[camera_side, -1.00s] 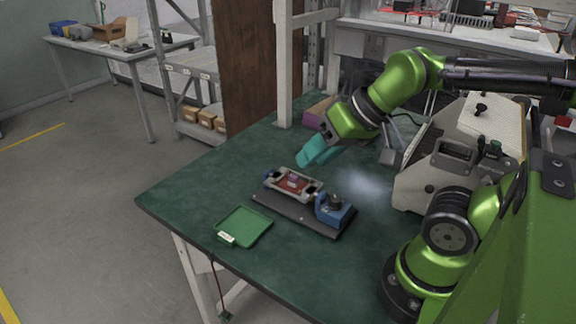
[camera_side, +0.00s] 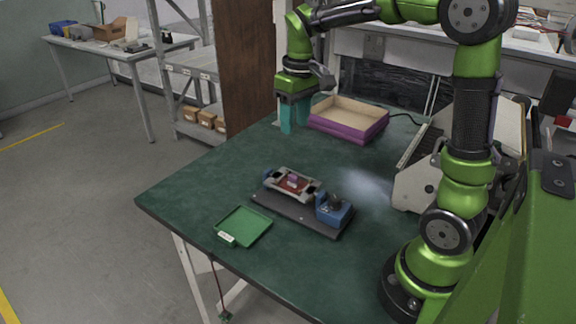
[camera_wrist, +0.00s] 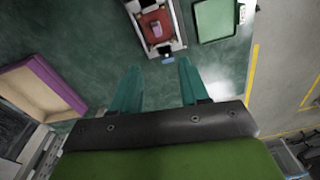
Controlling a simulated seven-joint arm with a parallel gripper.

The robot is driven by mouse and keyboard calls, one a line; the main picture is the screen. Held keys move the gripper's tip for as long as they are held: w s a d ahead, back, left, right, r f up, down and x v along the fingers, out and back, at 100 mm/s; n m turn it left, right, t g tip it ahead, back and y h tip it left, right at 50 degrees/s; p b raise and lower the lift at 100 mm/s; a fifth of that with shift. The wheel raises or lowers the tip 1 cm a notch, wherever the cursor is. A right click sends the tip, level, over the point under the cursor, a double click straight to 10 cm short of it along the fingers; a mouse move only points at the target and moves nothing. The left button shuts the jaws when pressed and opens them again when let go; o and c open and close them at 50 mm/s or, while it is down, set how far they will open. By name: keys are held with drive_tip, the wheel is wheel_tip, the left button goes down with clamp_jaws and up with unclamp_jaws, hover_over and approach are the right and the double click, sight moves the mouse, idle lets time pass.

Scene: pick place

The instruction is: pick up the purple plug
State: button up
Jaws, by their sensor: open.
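The purple plug (camera_side: 293,179) sits on a red block in the metal clamp fixture (camera_side: 309,190) on a dark base plate. In the wrist view the small purple plug (camera_wrist: 155,29) shows at the top, on the red block. My gripper (camera_side: 294,131) has teal fingers pointing down over the back left of the table, beside the purple-sided box and well apart from the plug. In the wrist view my gripper (camera_wrist: 156,82) has its two fingers spread with only green table between them. It is open and empty.
A purple-sided open box (camera_side: 349,119) stands at the back of the green table (camera_side: 215,183). A green tray (camera_side: 244,226) lies at the front left. A blue block with a dark knob (camera_side: 335,210) is at the fixture's right end. A beige machine stands right.

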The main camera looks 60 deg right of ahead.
drive_tip(key=d+r+n, duration=0.1)
drive_tip(key=r, duration=0.1)
hover_over(295, 176)
drive_tip(key=shift+n+g, duration=0.3)
drive_tip(key=shift+g, duration=0.1)
wheel_tip(295, 176, down, 12)
drive_tip(key=shift+f, duration=0.1)
drive_tip(key=shift+a+f, duration=0.1)
drive_tip(key=shift+f, duration=2.5)
clamp_jaws()
